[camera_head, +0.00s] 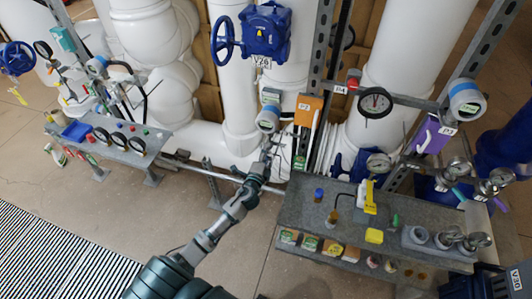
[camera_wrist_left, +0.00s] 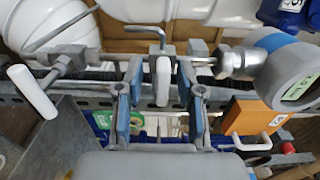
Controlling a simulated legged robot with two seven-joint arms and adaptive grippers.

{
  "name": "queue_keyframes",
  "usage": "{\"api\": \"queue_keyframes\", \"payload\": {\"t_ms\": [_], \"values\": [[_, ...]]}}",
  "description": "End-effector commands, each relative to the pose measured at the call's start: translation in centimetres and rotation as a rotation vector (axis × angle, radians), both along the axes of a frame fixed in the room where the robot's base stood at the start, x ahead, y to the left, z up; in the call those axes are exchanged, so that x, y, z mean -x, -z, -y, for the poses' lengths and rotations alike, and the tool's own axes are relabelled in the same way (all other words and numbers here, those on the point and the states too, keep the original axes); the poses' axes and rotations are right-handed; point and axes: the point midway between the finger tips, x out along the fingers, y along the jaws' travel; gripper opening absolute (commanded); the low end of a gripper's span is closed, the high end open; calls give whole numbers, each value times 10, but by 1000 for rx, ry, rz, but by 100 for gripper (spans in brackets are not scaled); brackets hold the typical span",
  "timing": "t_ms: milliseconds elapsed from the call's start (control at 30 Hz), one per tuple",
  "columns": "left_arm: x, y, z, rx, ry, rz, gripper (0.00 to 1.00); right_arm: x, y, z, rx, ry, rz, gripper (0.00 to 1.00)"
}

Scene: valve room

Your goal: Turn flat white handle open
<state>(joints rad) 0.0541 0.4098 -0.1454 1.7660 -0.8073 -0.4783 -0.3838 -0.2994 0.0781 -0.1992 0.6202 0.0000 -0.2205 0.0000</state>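The flat white handle (camera_wrist_left: 163,80) is in the middle of the left wrist view, edge-on, on a thin metal pipe fitting. My left gripper (camera_wrist_left: 162,88) has its two blue-grey fingers on either side of the handle. Gaps show between the handle and both fingers, so the gripper is open around it and not clamped. In the head view my left gripper (camera_head: 268,150) reaches up to the pipework just below a round transmitter (camera_head: 268,118); the handle is too small to make out there. My right gripper is in neither view.
An orange box (camera_head: 307,110) with its own white handle stands right of my gripper. Another white lever (camera_wrist_left: 32,92) is at the left in the wrist view. A grey bench (camera_head: 300,205) with bottles and gauges is at lower right. Open floor lies left of my arm.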

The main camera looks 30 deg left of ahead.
Motion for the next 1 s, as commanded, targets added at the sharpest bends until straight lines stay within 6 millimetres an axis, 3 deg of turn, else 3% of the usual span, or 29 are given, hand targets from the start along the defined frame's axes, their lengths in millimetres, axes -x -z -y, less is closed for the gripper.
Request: {"api": "queue_keyframes", "payload": {"t_ms": [33, 200, 667, 1000], "values": [[0, 0, 0, 0, 0, 0, 38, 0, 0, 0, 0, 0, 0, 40], [0, 0, 0, 0, 0, 0, 0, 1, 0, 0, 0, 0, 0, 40], [1, 3, 0, 54, -1, 8, 0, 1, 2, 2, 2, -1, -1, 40], [1, 4, 1, 287, -3, 63, 0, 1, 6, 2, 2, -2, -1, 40]]}}
